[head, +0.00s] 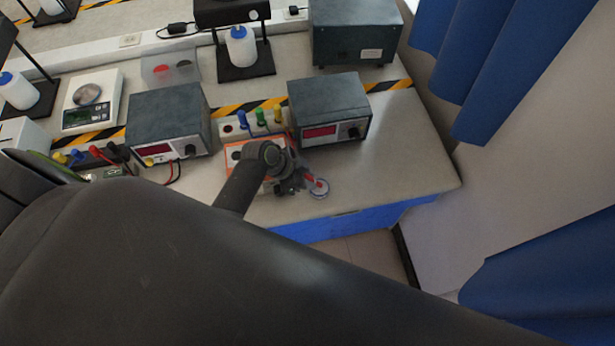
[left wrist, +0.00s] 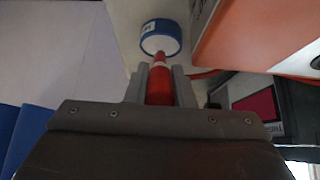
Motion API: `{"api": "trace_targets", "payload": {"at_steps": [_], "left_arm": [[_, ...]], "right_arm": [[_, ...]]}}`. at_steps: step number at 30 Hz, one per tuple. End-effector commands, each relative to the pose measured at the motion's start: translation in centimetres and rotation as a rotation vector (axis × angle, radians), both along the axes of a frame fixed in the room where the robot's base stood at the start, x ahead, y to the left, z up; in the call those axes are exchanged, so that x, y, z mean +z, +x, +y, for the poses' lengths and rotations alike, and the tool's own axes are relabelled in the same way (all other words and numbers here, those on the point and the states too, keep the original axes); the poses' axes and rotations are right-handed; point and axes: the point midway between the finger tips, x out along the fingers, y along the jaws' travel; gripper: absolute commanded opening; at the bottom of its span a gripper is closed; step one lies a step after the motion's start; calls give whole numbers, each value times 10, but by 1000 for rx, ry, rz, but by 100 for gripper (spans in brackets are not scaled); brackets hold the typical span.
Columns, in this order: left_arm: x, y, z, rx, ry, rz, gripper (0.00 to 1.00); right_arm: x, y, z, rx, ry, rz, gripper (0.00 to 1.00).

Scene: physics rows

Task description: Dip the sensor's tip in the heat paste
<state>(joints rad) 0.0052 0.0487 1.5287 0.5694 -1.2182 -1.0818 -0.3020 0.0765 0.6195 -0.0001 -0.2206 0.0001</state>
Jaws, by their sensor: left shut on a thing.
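My right gripper is not in view.
An orange-and-white box (head: 234,158) with coloured plugs behind it stands left of the gripper. Grey meters (head: 330,105) (head: 168,118) stand behind and left. The bench top right of the pot (head: 400,170) is clear. Blue curtains (head: 500,70) hang at right.

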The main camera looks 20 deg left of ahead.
Motion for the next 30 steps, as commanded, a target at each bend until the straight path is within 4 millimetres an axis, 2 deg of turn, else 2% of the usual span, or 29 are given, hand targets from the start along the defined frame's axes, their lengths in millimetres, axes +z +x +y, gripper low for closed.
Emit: {"api": "trace_targets", "payload": {"at_steps": [30], "left_arm": [[-8, 0, 0, 0, 0, 0, 0]], "right_arm": [[-5, 2, -4, 2, -5, -4, 36]]}}
